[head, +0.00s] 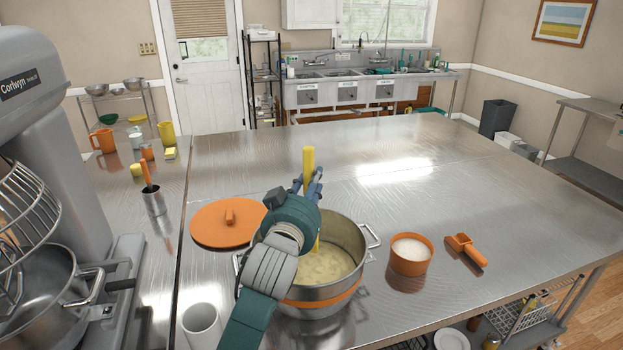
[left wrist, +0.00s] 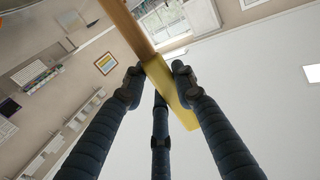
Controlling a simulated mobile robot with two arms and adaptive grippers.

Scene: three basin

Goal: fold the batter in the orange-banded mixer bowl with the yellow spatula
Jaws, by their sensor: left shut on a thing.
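The steel mixer bowl with an orange band (head: 322,304) stands on the steel table and holds pale, lumpy batter (head: 325,264). My left gripper (head: 310,190) is above the bowl, shut on the yellow spatula (head: 308,164). The spatula stands nearly upright; its lower end goes down into the bowl, and its tip is hidden. In the left wrist view, the dark fingers (left wrist: 155,82) close around the yellow part of the spatula (left wrist: 170,88). My forearm and wrist hide the bowl's left side. My right gripper is not in view.
An orange lid (head: 215,228) lies left of the bowl. An orange tub of white powder (head: 410,254) and an orange scoop (head: 466,251) are on the right. A white cup (head: 201,326) is front left, and a large mixer (head: 50,160) stands far left. The table behind is clear.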

